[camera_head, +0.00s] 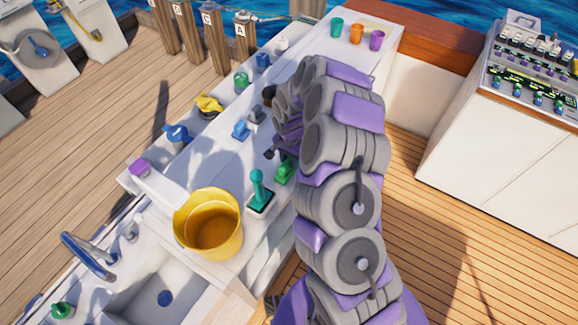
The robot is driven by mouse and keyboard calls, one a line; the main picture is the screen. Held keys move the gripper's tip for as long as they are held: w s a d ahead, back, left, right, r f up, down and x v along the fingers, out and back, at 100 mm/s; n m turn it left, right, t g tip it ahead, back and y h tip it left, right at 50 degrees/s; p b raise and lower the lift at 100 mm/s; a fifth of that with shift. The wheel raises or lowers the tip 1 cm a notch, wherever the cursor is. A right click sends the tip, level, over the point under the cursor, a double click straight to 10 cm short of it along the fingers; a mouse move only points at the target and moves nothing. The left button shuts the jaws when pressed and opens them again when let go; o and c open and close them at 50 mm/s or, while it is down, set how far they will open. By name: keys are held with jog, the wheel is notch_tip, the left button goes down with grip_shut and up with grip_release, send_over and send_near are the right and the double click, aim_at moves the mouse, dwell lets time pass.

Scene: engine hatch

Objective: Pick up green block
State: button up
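A small green object (285,170), possibly the green block, sits on the white counter (215,135) beside my arm. Its right side is close to or behind my arm, so its full shape is unclear. My gripper (275,151) is at the end of my grey and purple arm, pointing down over the counter just above and left of this green object. The fingers are small and partly hidden by my arm links, so I cannot tell their opening or whether they touch anything. Another green piece (241,80) sits farther back on the counter.
A green joystick (259,192) and yellow bucket (208,223) stand nearby. Blue pieces (241,130), a yellow piece (208,103) and a purple piece (140,168) line the counter. Cups (356,34) stand at the far end. A control console (530,70) is at right.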

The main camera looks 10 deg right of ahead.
aim_at(289, 158)
grip_shut()
notch_tip(289, 158, up, 10)
jog(key=shift+p, duration=0.95)
